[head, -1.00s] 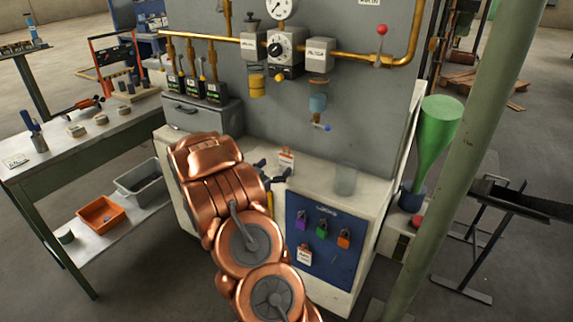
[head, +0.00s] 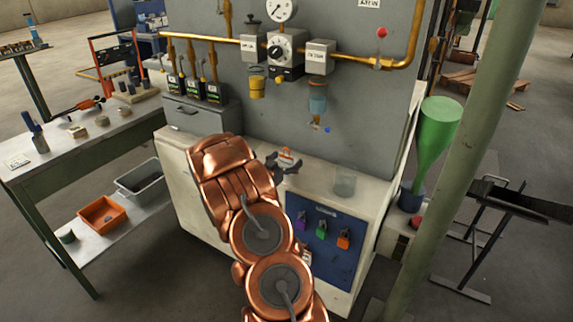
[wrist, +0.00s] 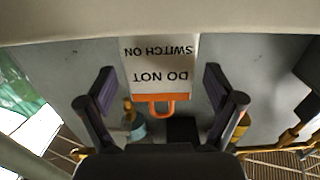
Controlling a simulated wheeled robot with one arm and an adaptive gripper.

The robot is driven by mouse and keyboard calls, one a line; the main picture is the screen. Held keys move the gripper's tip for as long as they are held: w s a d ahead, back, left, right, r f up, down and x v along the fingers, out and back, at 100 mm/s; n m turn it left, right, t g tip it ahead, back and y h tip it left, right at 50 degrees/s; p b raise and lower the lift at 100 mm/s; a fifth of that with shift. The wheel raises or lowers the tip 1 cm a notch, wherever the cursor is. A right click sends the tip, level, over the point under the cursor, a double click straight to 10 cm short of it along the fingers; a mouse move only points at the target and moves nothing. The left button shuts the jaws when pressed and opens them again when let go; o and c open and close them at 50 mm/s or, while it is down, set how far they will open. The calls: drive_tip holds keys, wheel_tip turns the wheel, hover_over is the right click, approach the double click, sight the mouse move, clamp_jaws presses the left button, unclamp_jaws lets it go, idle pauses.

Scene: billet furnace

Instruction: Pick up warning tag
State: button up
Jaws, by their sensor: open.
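The warning tag (wrist: 160,70) is white with an orange band and an orange loop. Its lettering, "DO NOT SWITCH ON", appears upside down in the wrist view. In the head view the tag (head: 287,154) is small, on the cabinet's pale top near the grey back panel, partly hidden by my gripper (head: 283,163). My gripper is open. In the wrist view its two dark fingers (wrist: 158,92) stand on either side of the tag, with gaps visible on both sides.
A blue panel (head: 325,250) with coloured padlocks is on the cabinet front. Brass pipes and a hanging blue-tipped valve (head: 318,122) are above. A green funnel (head: 438,125) stands at right.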

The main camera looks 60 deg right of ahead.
drive_tip(key=c, duration=1)
drive_tip(key=shift+r, duration=0.1)
drive_tip(key=shift+c, duration=0.2)
